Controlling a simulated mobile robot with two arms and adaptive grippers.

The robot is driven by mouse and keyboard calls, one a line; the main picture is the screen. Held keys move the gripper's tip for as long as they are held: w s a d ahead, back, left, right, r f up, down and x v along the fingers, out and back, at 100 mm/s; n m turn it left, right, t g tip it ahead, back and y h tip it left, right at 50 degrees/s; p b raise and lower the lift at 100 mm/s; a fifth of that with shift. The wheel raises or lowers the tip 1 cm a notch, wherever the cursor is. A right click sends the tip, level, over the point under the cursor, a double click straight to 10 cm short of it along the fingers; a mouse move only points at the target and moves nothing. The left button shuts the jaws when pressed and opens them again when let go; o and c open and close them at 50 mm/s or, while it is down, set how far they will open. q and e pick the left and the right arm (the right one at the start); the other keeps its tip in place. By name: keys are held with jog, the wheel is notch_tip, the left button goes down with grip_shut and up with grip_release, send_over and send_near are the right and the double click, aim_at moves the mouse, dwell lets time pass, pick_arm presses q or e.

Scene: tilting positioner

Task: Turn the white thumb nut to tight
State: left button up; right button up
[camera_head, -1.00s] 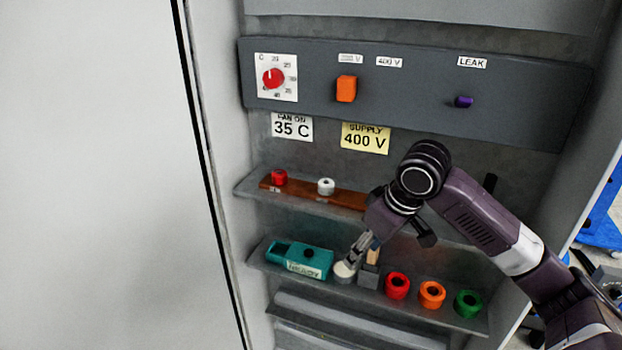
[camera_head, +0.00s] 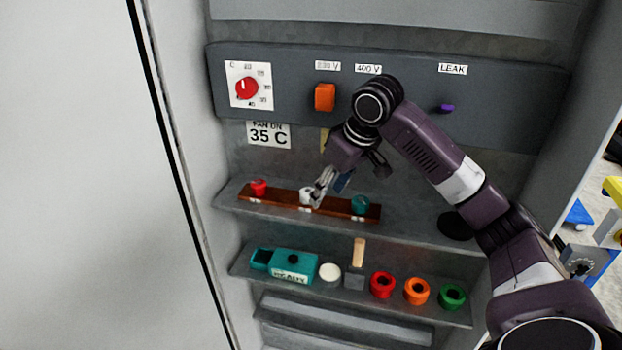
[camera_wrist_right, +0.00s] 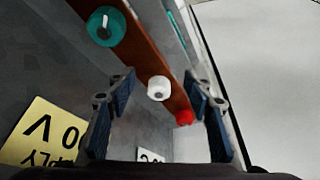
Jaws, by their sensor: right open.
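The white thumb nut (camera_head: 306,195) sits on the brown strip (camera_head: 283,199) on the upper shelf, between a red nut (camera_head: 259,188) and a teal nut (camera_head: 361,204). My right gripper (camera_head: 318,198) is at the white nut in the head view and partly covers it. In the right wrist view the white nut (camera_wrist_right: 159,88) shows between the two open fingers of my right gripper (camera_wrist_right: 160,90), with gaps on both sides. Whether a finger touches it cannot be told. My left gripper is not in view.
The lower shelf holds a teal box (camera_head: 293,266), a white round piece (camera_head: 330,273), a grey block with a wooden piece (camera_head: 358,252), and red, orange and green rings (camera_head: 417,291). Above is a panel with a red dial (camera_head: 247,88) and an orange switch (camera_head: 325,97).

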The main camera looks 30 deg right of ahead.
aim_at(309, 192)
jog(key=w, duration=0.2)
jog(key=w+a+p, duration=0.1)
jog(key=w, duration=0.1)
jog(key=shift+w+r+p, duration=0.1)
jog(key=shift+r+p, duration=0.05)
jog(key=shift+p, duration=0.15)
jog(key=p+x, duration=0.1)
jog(key=x, duration=0.1)
jog(key=shift+w+p, duration=0.35)
jog(key=shift+p, duration=0.05)
jog(key=shift+f, duration=0.45)
jog(key=shift+w+f, duration=0.1)
jog(key=shift+f, duration=0.1)
jog(key=shift+w+f, duration=0.1)
jog(key=c, duration=1.1)
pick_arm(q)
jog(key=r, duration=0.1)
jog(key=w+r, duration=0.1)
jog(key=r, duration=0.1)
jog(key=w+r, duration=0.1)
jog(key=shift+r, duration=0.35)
pick_arm(e)
jog(key=shift+c, duration=0.2)
